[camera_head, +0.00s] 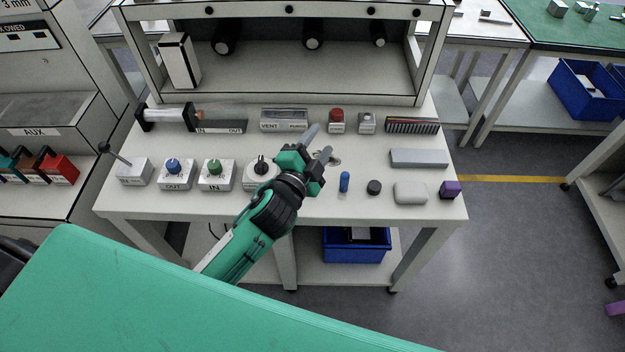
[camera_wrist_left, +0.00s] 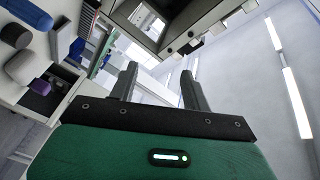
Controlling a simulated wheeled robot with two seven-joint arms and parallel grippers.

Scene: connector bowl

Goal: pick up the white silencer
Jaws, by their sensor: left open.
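I cannot clearly identify a white silencer. A white rounded block (camera_head: 410,193) lies at the front right of the workbench; it also shows at the left of the left wrist view (camera_wrist_left: 22,67). A small round pale thing (camera_head: 335,160) sits just beyond my left gripper, partly hidden by it. My left gripper (camera_head: 319,142) is open and empty, raised over the middle of the bench, to the left of the white block and apart from it. Its two fingers (camera_wrist_left: 159,70) point up and away from the bench. My right gripper is not in view.
Knob boxes, such as the green-knobbed one (camera_head: 216,175), stand left. A shelf unit (camera_head: 300,80) closes the back.

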